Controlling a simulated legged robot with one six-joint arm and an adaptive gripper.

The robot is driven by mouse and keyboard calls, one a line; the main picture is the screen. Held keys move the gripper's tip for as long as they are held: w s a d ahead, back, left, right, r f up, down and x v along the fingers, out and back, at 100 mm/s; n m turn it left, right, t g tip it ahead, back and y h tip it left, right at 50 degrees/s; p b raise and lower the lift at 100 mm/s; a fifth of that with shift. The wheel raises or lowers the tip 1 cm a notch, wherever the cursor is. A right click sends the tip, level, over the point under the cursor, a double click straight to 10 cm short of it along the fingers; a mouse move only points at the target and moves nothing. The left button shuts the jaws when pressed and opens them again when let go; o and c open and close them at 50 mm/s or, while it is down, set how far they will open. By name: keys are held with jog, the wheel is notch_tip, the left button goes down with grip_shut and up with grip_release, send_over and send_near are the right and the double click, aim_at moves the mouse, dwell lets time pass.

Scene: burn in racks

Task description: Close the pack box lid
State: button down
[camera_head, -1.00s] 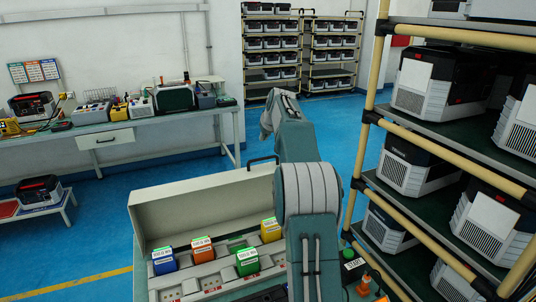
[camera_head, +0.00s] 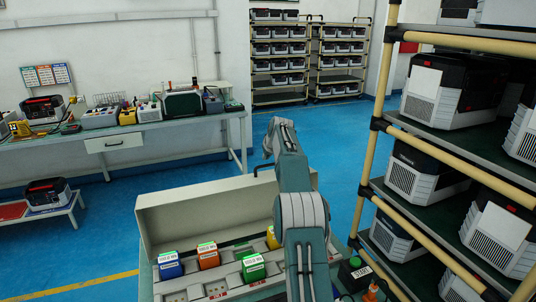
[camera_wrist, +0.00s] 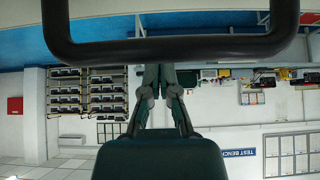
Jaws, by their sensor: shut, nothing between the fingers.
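The pack box (camera_head: 178,290) stands in front of me with its beige lid (camera_head: 200,218) upright and open. Inside are blue (camera_head: 170,266), orange (camera_head: 208,256), green (camera_head: 253,268) and yellow (camera_head: 273,238) packs. The lid's black handle (camera_head: 264,166) shows at its top edge, partly behind my arm. In the wrist view, a large black handle (camera_wrist: 170,50) crosses the top, close to the camera. My gripper (camera_wrist: 158,70) is shut and empty, its fingertips near that handle; I cannot tell whether they touch. In the head view my arm hides part of the lid and box.
A rack (camera_head: 440,142) with several white-and-black units stands close on the right. A workbench (camera_head: 110,140) with instruments lines the left wall. A low stand (camera_head: 60,210) is at left.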

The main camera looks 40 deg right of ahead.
aim_at(271, 171)
jog(key=shift+s+a+r, duration=0.1)
jog(key=shift+s+a, duration=0.2)
jog(key=shift+s, duration=0.65)
jog(key=shift+s+a+r, duration=0.1)
jog(key=shift+s+a, duration=0.15)
jog(key=shift+s, duration=0.7)
jog(key=shift+d, duration=0.1)
